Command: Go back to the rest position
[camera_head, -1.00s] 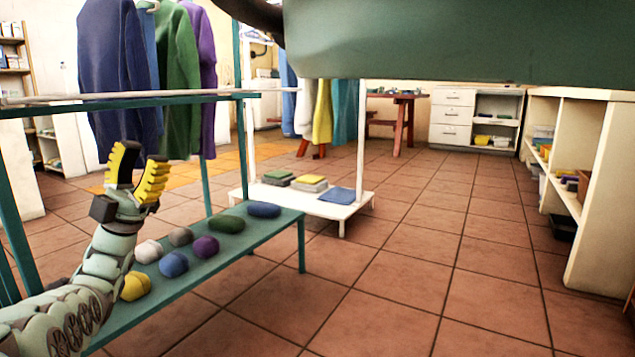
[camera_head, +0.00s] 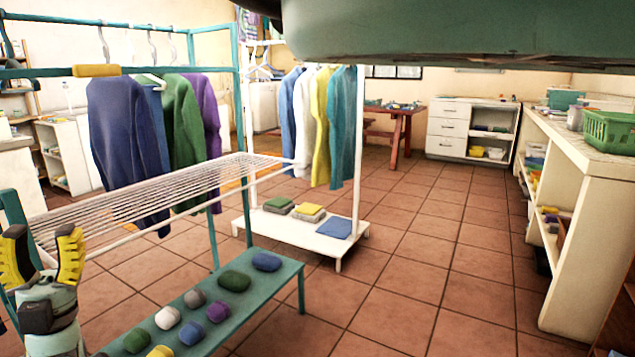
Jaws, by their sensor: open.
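My gripper (camera_head: 42,250) is at the lower left of the head view, pointing up. Its two yellow-padded fingers are spread apart with nothing between them. It is in front of the left end of the wire drying shelf (camera_head: 150,205) and left of the low teal bench (camera_head: 285,285). I cannot tell whether it touches the rack. Most of my arm is out of the picture below the gripper.
Several coloured rolled bundles, one of them dark green (camera_head: 235,281), lie on the bench. A white stand (camera_head: 300,228) holds folded cloths. A white shelf unit (camera_head: 575,215) stands at right. The tiled floor (camera_head: 420,260) between is clear.

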